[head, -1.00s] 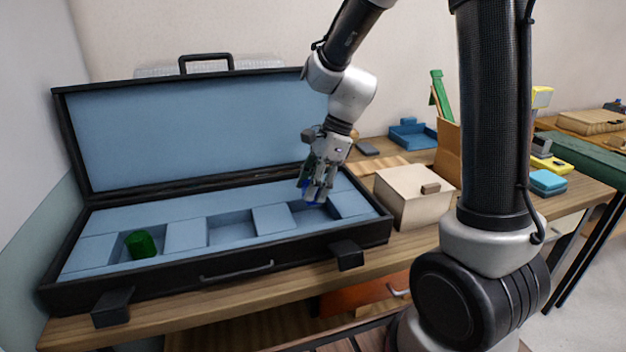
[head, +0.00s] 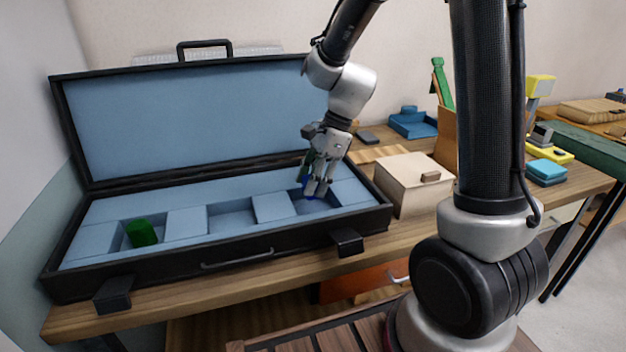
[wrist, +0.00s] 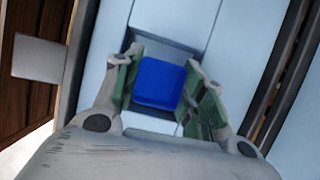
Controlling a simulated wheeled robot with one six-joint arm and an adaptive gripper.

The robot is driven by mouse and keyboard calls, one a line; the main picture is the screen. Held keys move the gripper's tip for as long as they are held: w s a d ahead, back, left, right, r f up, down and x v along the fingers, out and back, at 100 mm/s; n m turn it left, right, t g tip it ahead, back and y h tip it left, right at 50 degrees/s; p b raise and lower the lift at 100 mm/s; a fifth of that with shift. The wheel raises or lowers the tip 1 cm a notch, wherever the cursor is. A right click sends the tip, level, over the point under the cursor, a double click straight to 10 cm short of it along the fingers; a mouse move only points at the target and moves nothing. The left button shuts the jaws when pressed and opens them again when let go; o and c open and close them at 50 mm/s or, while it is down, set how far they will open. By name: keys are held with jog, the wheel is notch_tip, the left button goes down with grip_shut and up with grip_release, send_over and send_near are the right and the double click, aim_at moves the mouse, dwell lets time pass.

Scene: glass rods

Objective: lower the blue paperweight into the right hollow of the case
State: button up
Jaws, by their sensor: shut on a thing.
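The blue paperweight (wrist: 160,84) sits between the two green-padded fingers of my gripper (wrist: 165,92) in the wrist view. In the head view only a small blue part of the paperweight (head: 309,198) shows below my gripper (head: 318,190). My gripper is shut on it and is at the right hollow (head: 328,205) of the open black case (head: 180,275). Whether the paperweight touches the hollow's floor cannot be told. A green block (head: 141,233) stands in the left hollow. The middle hollow (head: 232,226) is empty.
The case's lid (head: 185,130) stands open behind. A beige box (head: 413,188) with a brown knob is close to the case's right side. A blue tray (head: 413,123) lies farther back. The case rests on a wooden table (head: 200,297).

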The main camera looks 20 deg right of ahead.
jog(key=o, duration=1.3)
jog(key=v, duration=1.2)
jog(key=shift+s+d+r+n+t+h, duration=0.75)
jog(key=shift+s+d+n, duration=1.1)
jog(key=shift+s+n, duration=1.25)
jog(key=shift+s+d+r+n+t+h, duration=0.75)
jog(key=shift+s+d+n, duration=1.1)
jog(key=shift+s+n, duration=1.2)
jog(key=shift+s+d+r+n+t+h, duration=0.7)
jog(key=shift+s+d+n, duration=1.15)
jog(key=shift+s+n, duration=1.2)
